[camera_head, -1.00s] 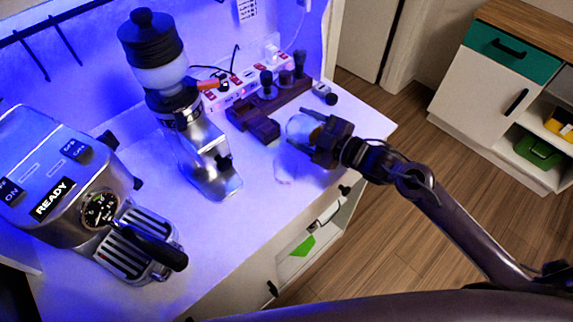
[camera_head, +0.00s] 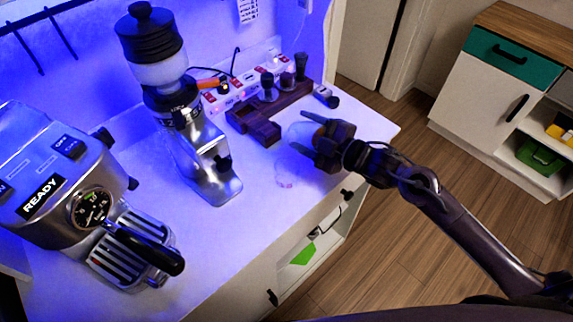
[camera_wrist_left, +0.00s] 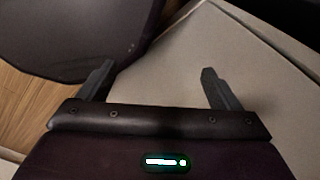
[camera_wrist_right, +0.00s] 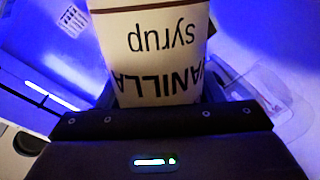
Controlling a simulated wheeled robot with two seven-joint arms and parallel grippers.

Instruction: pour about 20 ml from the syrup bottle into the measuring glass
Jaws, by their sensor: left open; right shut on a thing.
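My right gripper (camera_head: 312,134) is shut on the syrup bottle, above the counter's right part. In the right wrist view the bottle (camera_wrist_right: 155,50) is cream with dark "VANILLA syrup" lettering, upside down in the picture, between the fingers. The measuring glass (camera_head: 284,183) is a faint clear outline on the counter, just below-left of the gripper; a clear vessel also shows at right in the right wrist view (camera_wrist_right: 262,112). Liquid in it cannot be made out. My left gripper (camera_wrist_left: 160,85) is open and empty.
The counter (camera_head: 240,235) holds an espresso machine (camera_head: 75,205) at left and a grinder (camera_head: 190,130) in the middle. A dark wooden stand with tools (camera_head: 270,105) and a power strip (camera_head: 225,93) are behind the gripper. Bare counter lies left of the glass.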

